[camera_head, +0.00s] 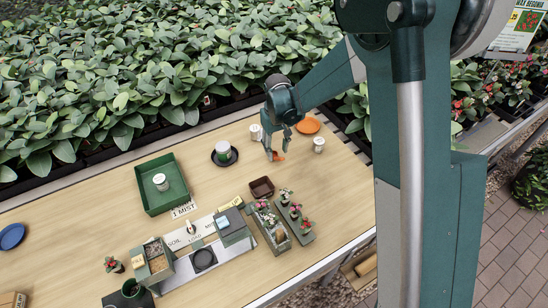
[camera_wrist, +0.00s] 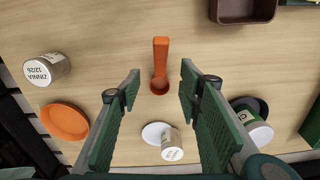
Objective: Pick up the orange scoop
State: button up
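The orange scoop (camera_wrist: 160,64) lies on the wooden table in the wrist view, its handle pointing up the picture and its bowl nearest me. My gripper (camera_wrist: 158,86) is open, with one green finger on each side of the scoop's bowl and clear gaps to both. In the head view my gripper (camera_head: 272,155) is low over the table, and a small part of the scoop (camera_head: 280,157) shows beside the fingertips. The rest of it is hidden there.
An orange plate (camera_head: 308,125) and white labelled jars (camera_head: 319,145) stand close by. A green-and-white container on a dark saucer (camera_head: 223,153) is to the left. A brown tray (camera_head: 262,188) is nearer the front. A green tray (camera_head: 150,204) stands farther left. Bare table surrounds the scoop.

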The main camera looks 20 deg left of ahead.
aim_at(277, 159)
jog(key=shift+f, duration=0.35)
jog(key=shift+f, duration=0.1)
jog(key=shift+s+f+b, duration=0.15)
jog(key=shift+f+b, duration=0.45)
jog(key=shift+f, duration=1.9)
jog(key=shift+d, duration=0.1)
jog(key=shift+c, duration=0.7)
jog(key=c, duration=0.9)
